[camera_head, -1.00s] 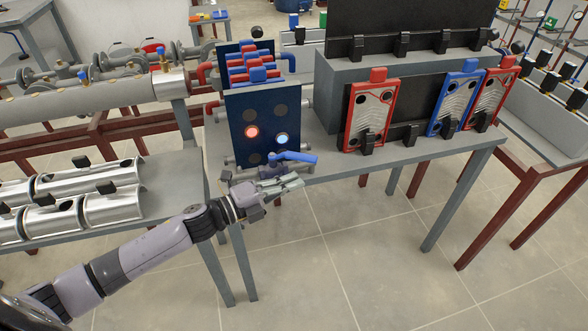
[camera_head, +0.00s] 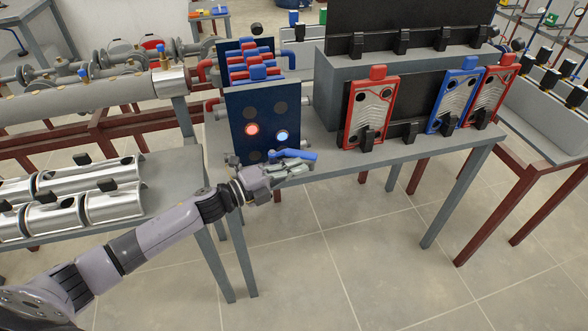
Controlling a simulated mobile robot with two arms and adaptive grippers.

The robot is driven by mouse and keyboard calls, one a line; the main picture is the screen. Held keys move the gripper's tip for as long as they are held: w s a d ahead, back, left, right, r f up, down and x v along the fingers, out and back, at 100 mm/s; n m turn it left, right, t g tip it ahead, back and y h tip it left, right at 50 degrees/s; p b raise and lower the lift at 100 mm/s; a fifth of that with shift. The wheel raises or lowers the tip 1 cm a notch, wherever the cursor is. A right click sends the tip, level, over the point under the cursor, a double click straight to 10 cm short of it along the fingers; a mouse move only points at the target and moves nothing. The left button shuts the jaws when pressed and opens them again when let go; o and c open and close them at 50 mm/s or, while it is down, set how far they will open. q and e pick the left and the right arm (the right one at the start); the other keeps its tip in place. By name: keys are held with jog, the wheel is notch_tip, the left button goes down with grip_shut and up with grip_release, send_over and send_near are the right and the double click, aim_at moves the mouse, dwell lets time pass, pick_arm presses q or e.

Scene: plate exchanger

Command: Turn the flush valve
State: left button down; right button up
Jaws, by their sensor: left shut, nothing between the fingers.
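The flush valve's blue handle (camera_head: 296,154) is at the foot of the dark blue plate exchanger (camera_head: 262,112), low at the table's front edge, and points to the right. The exchanger's front panel has a glowing red spot and a glowing pale blue spot. My left gripper (camera_head: 304,169) is shut with nothing between its fingers. It is right in front of and just below the handle; I cannot tell whether it touches it. The gripper and wrist hide most of the valve body. My right gripper is not in view.
Red plates (camera_head: 371,112) and a blue plate (camera_head: 455,97) stand in black holders on the grey table (camera_head: 420,152) to the right. A bench (camera_head: 166,205) with silver half-pipes is at the left. The tiled floor in front of the table is clear.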

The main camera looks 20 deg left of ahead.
aim_at(305, 159)
pick_arm(q)
jog(key=shift+w+d+r, duration=0.1)
jog(key=shift+w+d, duration=0.05)
jog(key=shift+w, duration=0.25)
jog(key=shift+w+d, duration=0.15)
jog(key=shift+w, duration=0.15)
jog(key=shift+w+d+r+n+t+y, duration=0.1)
jog(key=shift+w+d+n+t+y, duration=0.1)
jog(key=shift+w+n+t+y, duration=0.45)
jog(key=shift+w, duration=0.9)
jog(key=shift+d+f, duration=0.1)
jog(key=shift+f, duration=0.1)
